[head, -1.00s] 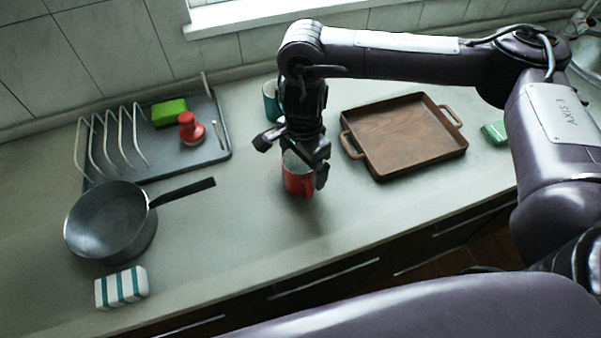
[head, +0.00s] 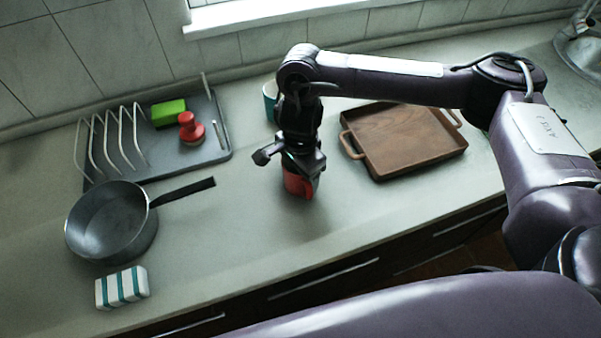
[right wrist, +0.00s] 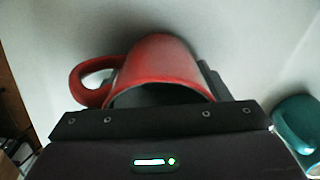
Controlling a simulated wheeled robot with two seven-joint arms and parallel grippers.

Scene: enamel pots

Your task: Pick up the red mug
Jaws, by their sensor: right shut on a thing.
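The red mug (head: 298,184) stands on the counter near its middle, partly hidden by my right gripper (head: 302,170) above it. In the right wrist view the red mug (right wrist: 160,65) shows its dark opening and its handle on the left. My right gripper (right wrist: 155,120) is shut on the mug, with a dark finger visible at the mug's right side. I cannot tell from the head view whether the mug is clear of the counter. My left gripper is not in view.
A teal mug (head: 270,101) stands just behind my right arm. A brown tray (head: 405,142) lies to the right. A grey pan (head: 110,222), a dish rack (head: 155,171) with a green sponge (head: 169,113), and a striped block (head: 122,287) are on the left. The counter's front middle is clear.

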